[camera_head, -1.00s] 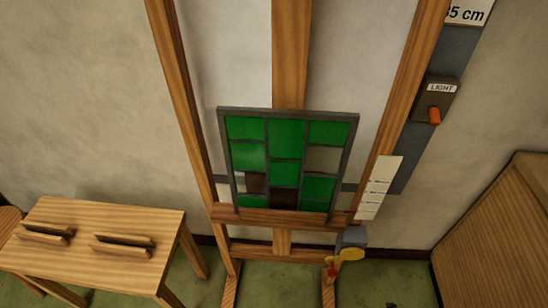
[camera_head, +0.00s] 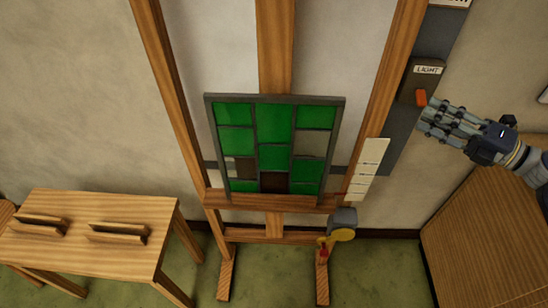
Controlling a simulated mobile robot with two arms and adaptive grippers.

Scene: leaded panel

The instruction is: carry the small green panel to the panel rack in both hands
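The small green panel (camera_head: 275,158), a dark-framed grid of green panes with some clear or dark cells, stands on the ledge of a wooden easel (camera_head: 385,85). A low wooden table (camera_head: 95,265) at left carries two slotted wooden holders (camera_head: 118,234), which look like the panel rack. My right gripper (camera_head: 426,118) is at the right, apart from the panel. Its fingertips appear close below the orange switch of the light box; contact is unclear, and so is the gap between the fingers. My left gripper is not in view.
The light box (camera_head: 428,75) with its orange switch (camera_head: 421,97) is mounted on a grey strip right of the easel. A white marked card (camera_head: 368,168) hangs at the easel's right leg. A wooden cabinet (camera_head: 485,240) stands at lower right. Green floor is clear between table and easel.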

